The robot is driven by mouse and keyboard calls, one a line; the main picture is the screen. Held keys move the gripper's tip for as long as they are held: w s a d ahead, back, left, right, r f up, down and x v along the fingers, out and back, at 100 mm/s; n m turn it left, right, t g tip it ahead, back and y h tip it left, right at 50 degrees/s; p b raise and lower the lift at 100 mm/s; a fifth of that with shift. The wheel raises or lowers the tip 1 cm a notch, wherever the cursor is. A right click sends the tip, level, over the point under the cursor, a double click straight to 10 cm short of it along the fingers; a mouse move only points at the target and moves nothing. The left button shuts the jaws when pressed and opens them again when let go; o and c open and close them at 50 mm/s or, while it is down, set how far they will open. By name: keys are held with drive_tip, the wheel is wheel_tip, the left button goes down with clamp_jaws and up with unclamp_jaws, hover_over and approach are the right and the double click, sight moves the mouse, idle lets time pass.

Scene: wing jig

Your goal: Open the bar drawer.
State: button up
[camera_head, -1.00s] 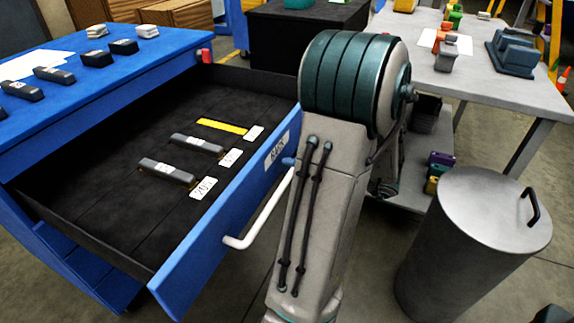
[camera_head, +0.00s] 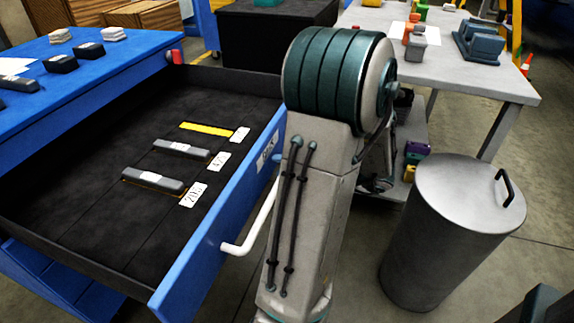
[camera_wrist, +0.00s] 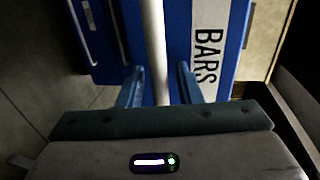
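The bar drawer (camera_head: 222,226) of the blue cabinet stands pulled well out, its dark floor (camera_head: 95,205) in view. Its front carries a white bar handle (camera_head: 262,215) and a "BARS" label, which reads clearly in the wrist view (camera_wrist: 208,45). Two grey bars (camera_head: 155,181) and a yellow strip (camera_head: 207,129) lie inside, beside white tags. In the head view my arm hides the gripper and the handle's far end.
The blue cabinet top (camera_head: 110,62) holds several small dark and light items. A grey lidded bin (camera_head: 450,230) stands right of my arm. A grey table (camera_head: 470,85) with coloured parts is behind it. Bare floor shows between the bin and my arm.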

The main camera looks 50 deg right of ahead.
drive_tip(key=p+v, duration=0.2)
drive_tip(key=v, duration=1.1)
drive_tip(key=shift+s+d, duration=0.15)
drive_tip(key=shift+s, duration=0.2)
drive_tip(key=shift+r, duration=0.1)
drive_tip(key=w+a+r+n+g+y+p, duration=0.1)
drive_tip(key=w+a+r+n+g+p, duration=0.1)
drive_tip(key=w+a+r+g+p, duration=0.3)
drive_tip(key=w+a+r+n+g+y+p, duration=0.1)
drive_tip(key=a+r+g+p, duration=0.2)
drive_tip(key=a, duration=0.4)
drive_tip(key=w+a+r+n+g+y+p, duration=0.1)
drive_tip(key=w+a+r+n+g+p, duration=0.1)
drive_tip(key=w+a+r+p, duration=0.25)
drive_tip(key=a+r+n+g+h+p, duration=0.1)
drive_tip(key=a+r+n+h+p, duration=0.7)
drive_tip(key=a+r+p, duration=0.8)
drive_tip(key=shift+a+r+g+h+p, duration=0.3)
drive_tip(key=shift+a+r+h+p, duration=0.1)
drive_tip(key=shift+r+h, duration=0.25)
